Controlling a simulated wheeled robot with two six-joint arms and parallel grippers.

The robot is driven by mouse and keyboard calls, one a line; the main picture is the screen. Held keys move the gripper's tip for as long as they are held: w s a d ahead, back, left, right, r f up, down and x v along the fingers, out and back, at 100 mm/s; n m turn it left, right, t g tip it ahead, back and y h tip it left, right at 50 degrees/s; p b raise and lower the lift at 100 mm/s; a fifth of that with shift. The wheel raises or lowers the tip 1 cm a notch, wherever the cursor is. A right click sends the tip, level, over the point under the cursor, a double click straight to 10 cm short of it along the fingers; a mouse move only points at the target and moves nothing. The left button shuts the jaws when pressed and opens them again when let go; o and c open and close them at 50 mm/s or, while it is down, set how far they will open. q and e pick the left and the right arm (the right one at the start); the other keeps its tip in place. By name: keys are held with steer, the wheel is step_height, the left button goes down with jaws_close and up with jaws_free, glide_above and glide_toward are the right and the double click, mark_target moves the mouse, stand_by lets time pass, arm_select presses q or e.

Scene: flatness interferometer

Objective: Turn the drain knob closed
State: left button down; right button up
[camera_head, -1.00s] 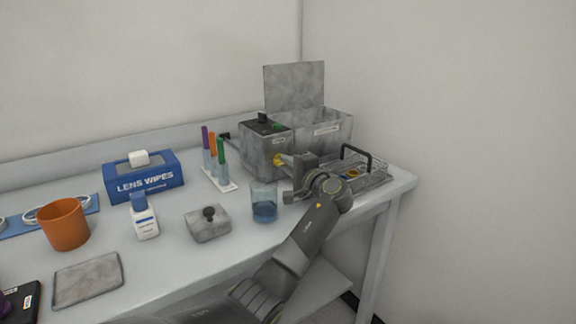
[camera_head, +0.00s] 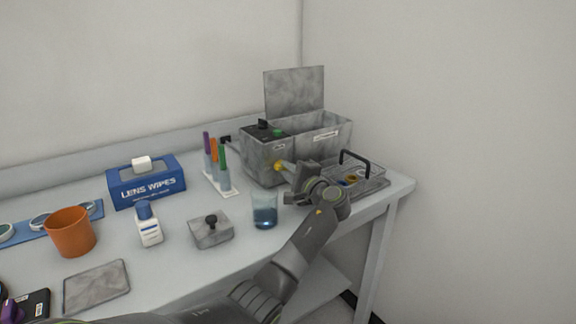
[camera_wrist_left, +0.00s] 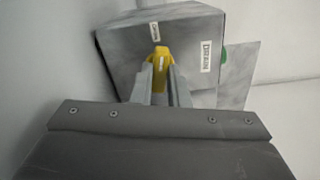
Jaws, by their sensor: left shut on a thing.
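The drain knob (camera_head: 278,167) is yellow and sticks out from the front of a grey metal tank unit (camera_head: 258,162). My left gripper (camera_head: 285,168) reaches it from the right and is shut on it. In the left wrist view the yellow knob (camera_wrist_left: 161,62) sits between the two fingertips (camera_wrist_left: 162,80), which hide its sides. Labels, one reading DRAIN (camera_wrist_left: 206,56), are on the tank face beside it. My right gripper is not in view.
A glass beaker of blue liquid (camera_head: 264,212) stands just left of my left wrist.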

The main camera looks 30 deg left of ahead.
arm_select(q)
steer(key=shift+r+m+p, duration=0.2)
steer(key=shift+m+p, duration=0.9)
steer(key=shift+p, duration=0.45)
steer(key=m+p, duration=0.2)
steer(key=p, duration=0.1)
steer(key=shift+m, duration=0.3)
steer(key=m+p, duration=0.4)
steer(key=p, duration=0.1)
steer(key=shift+m, duration=0.3)
steer(key=m+p, duration=0.2)
steer(key=m, duration=0.1)
steer(key=shift+f, duration=0.15)
steer(key=shift+f+m+p, duration=0.1)
steer(key=shift+m+p, duration=0.8)
steer(key=shift+m, duration=0.4)
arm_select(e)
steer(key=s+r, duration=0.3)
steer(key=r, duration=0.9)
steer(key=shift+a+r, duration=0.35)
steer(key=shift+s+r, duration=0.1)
arm_select(q)
steer(key=c, duration=1.4)
jaws_free()
